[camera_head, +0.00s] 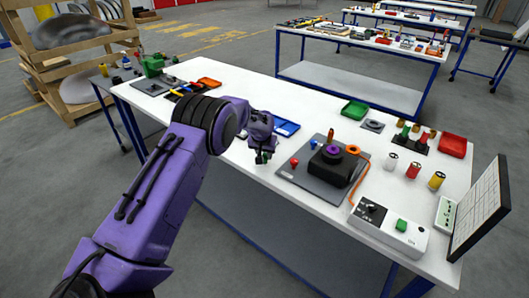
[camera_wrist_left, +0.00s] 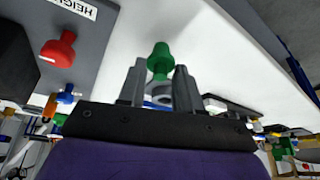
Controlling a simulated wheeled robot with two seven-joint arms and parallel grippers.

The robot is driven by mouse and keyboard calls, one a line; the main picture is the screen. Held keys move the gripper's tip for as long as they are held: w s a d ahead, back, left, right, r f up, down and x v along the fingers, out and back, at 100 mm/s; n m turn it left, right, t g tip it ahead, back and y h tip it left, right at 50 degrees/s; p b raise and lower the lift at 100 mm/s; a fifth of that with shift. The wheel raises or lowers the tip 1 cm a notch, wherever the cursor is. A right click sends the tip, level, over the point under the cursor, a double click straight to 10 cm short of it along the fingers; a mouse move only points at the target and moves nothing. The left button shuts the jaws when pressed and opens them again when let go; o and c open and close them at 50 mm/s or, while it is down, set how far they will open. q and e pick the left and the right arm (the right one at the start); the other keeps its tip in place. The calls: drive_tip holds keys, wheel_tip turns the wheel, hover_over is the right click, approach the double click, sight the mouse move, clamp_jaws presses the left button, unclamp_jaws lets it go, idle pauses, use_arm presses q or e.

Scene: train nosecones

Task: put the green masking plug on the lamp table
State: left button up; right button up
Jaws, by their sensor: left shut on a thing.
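The green masking plug (camera_wrist_left: 159,56) is gripped between the two fingers of my left gripper (camera_wrist_left: 158,88) in the left wrist view. In the head view my left gripper (camera_head: 262,150) hangs over the front edge of the white table (camera_head: 240,165), left of a grey board. The plug (camera_head: 263,158) shows there as a small green piece under the fingers. It looks held clear of the tabletop. I cannot tell which surface is the lamp table. My right gripper is not in view.
A blue tray (camera_head: 286,127) lies behind the gripper. A white box (camera_head: 390,228) and a tilted screen (camera_head: 480,208) stand at the right. Other tables stand behind.

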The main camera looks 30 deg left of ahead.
use_arm(q)
drive_tip(key=shift+w+f, duration=0.1)
drive_tip(key=shift+f, duration=0.45)
drive_tip(key=shift+a, duration=0.1)
drive_tip(key=shift+f, duration=0.1)
drive_tip(key=o, duration=1)
drive_tip(key=shift+r, duration=0.55)
drive_tip(key=b+v, duration=0.2)
drive_tip(key=v, duration=0.9)
drive_tip(key=shift+s+r, duration=0.15)
drive_tip(key=shift+s, duration=0.1)
